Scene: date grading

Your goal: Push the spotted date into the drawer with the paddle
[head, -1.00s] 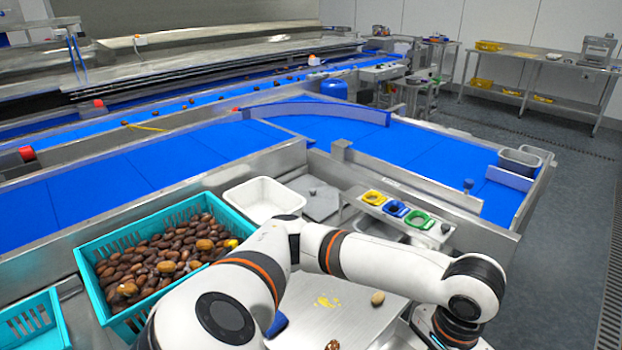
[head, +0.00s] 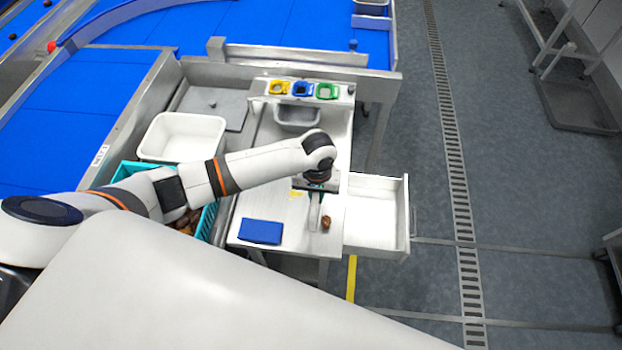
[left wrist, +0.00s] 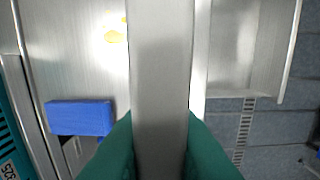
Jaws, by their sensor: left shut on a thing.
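A small brown date (head: 326,222) lies on the steel worktop (head: 285,212), close to the worktop's right side. Spots on it are too small to make out. The open white drawer (head: 378,240) is just right of the worktop; it also shows in the left wrist view (left wrist: 240,45). My left gripper (head: 316,192) points down over the worktop, shut on the paddle (head: 313,217). In the left wrist view the grey paddle (left wrist: 160,80) stands between the green fingertips (left wrist: 160,150) and hides the middle. The paddle is just left of the date; contact cannot be told. My right gripper is out of view.
A white tub (head: 141,152) and a teal crate of dates (head: 208,222) are further left. Yellow, blue and green holders (head: 302,89) stand behind. A yellow smear (left wrist: 115,37) marks the worktop.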

